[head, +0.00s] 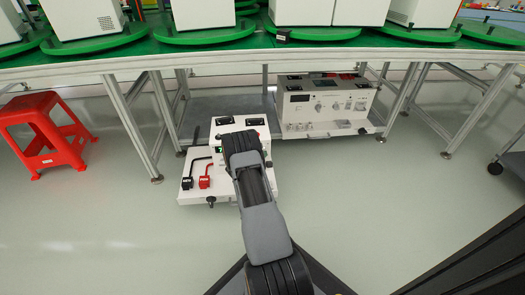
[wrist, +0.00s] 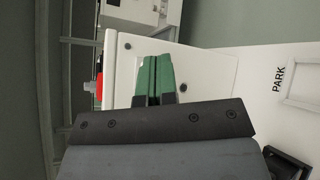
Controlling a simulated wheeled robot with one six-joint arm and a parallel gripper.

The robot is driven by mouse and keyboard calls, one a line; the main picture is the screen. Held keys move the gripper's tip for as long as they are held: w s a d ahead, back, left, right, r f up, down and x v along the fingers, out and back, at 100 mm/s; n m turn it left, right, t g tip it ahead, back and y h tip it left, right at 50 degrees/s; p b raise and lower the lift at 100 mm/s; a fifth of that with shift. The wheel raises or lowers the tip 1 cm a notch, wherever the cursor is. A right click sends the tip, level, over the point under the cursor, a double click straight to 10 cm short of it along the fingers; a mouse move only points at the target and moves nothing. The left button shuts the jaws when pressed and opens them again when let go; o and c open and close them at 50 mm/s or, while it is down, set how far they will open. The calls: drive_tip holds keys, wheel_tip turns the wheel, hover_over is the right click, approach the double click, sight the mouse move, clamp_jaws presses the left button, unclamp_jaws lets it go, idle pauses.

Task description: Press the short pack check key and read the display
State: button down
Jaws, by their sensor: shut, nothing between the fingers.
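My gripper (wrist: 154,82) shows in the wrist view with its green fingers together and nothing between them. It points at a white panel (wrist: 205,75) with small dark screws; I cannot tell whether the fingertips touch it. The check key cannot be made out. A red part (wrist: 99,88) shows left of the fingers.
A black plug (head: 187,183) and a red plug (head: 205,182) lie on the unit's front tray. A second white instrument (head: 325,105) stands behind to the right. A red stool (head: 45,130) is at left. Table legs flank the shelf. A PARK label (wrist: 279,79) marks a white surface.

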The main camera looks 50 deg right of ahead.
drive_tip(key=shift+s+a, duration=0.3)
drive_tip(key=shift+s+a+p, duration=0.95)
drive_tip(key=shift+s+a, duration=0.65)
drive_tip(key=shift+s, duration=0.3)
